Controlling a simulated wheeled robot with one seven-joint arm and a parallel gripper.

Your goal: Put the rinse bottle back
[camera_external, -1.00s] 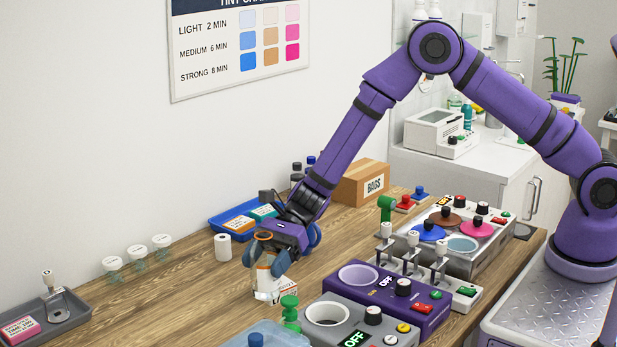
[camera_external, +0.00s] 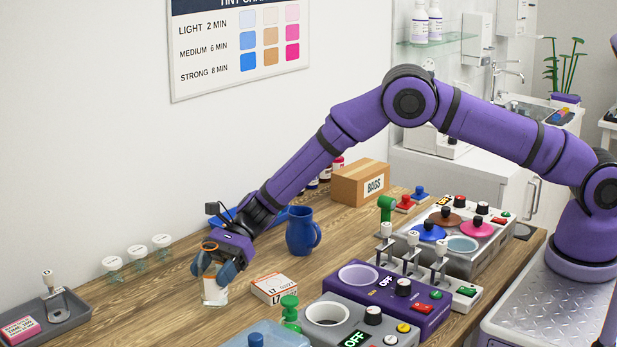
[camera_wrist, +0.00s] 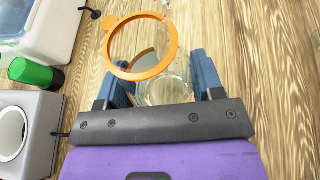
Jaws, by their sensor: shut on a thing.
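My gripper (camera_external: 216,268) is shut on a clear container (camera_external: 214,293) with an orange ring at its top, low over the left part of the wooden counter. I cannot tell whether its base touches the wood. In the wrist view my gripper (camera_wrist: 158,88) has blue fingers on both sides of the clear container (camera_wrist: 168,84), and the orange ring (camera_wrist: 174,48) with its small tab shows above it. No readable label marks it as the rinse bottle. Two white bottles (camera_external: 435,22) stand on a glass shelf at the back.
An orange and white box (camera_external: 274,288) lies right of my gripper. A blue mug (camera_external: 301,238) stands behind it. Several lidded glass jars (camera_external: 137,258) stand along the wall. A grey tray (camera_external: 75,308) is at far left. A purple device (camera_external: 365,305) and other devices fill the right.

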